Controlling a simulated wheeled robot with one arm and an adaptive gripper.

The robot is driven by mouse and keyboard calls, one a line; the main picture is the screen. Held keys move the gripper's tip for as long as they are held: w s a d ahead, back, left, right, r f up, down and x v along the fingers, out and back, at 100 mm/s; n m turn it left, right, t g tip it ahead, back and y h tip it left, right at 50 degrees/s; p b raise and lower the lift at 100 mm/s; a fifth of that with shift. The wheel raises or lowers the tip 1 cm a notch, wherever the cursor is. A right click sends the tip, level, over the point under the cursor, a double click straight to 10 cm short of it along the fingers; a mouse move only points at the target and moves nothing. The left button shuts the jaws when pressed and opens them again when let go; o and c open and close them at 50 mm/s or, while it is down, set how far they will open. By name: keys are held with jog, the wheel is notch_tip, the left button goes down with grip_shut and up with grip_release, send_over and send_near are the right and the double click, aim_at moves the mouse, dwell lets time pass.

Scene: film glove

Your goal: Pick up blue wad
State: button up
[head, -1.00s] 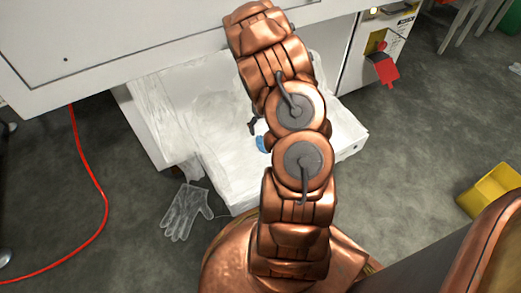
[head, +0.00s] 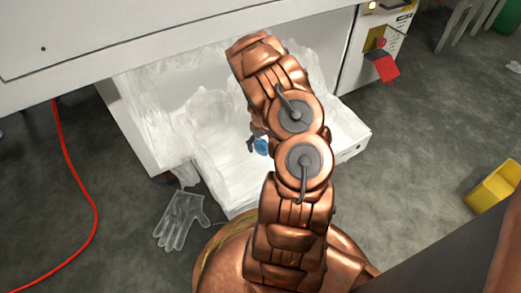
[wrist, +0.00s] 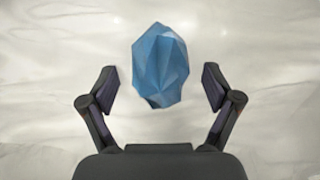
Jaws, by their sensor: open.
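The blue wad (wrist: 160,65) is a faceted, crumpled lump lying on a pale, film-like surface. In the wrist view it sits between and slightly beyond the fingertips of my gripper (wrist: 159,86), with a gap on both sides. My gripper is open and empty. In the head view a small part of the blue wad (head: 261,146) shows beside my copper arm, which hides the rest. A dark gripper finger (head: 251,145) shows just left of it.
The wad rests in a white tray (head: 352,140) lined with clear film, below a white machine (head: 190,45). A clear film glove (head: 180,220) lies on the floor. A red cable (head: 90,190) runs at left. A yellow bin (head: 493,188) stands at right.

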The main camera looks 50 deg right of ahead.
jog(key=shift+f, duration=0.7)
jog(key=c, duration=1.3)
